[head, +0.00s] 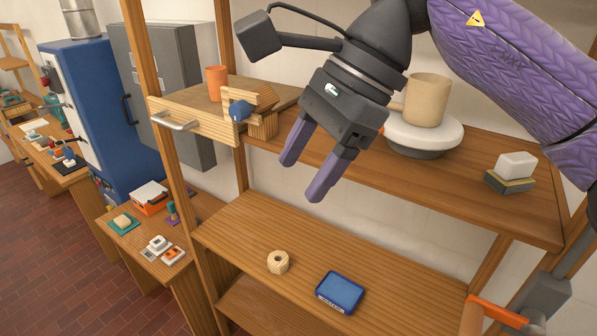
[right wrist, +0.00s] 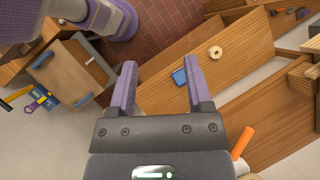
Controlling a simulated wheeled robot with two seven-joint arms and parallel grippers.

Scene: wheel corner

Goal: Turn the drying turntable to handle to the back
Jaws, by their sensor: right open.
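The drying turntable (head: 450,133), a white disc on a dark grey base, stands on the upper wooden shelf in the head view. A beige mug (head: 428,100) stands upright on it. The mug's handle (head: 396,106) sticks out to the left in the picture, partly behind my right gripper. My right gripper (head: 302,180) is open and empty, left of the turntable and apart from it, fingers pointing down-left. The right wrist view shows its two purple fingers (right wrist: 162,88) spread with nothing between them. My left gripper is not in view.

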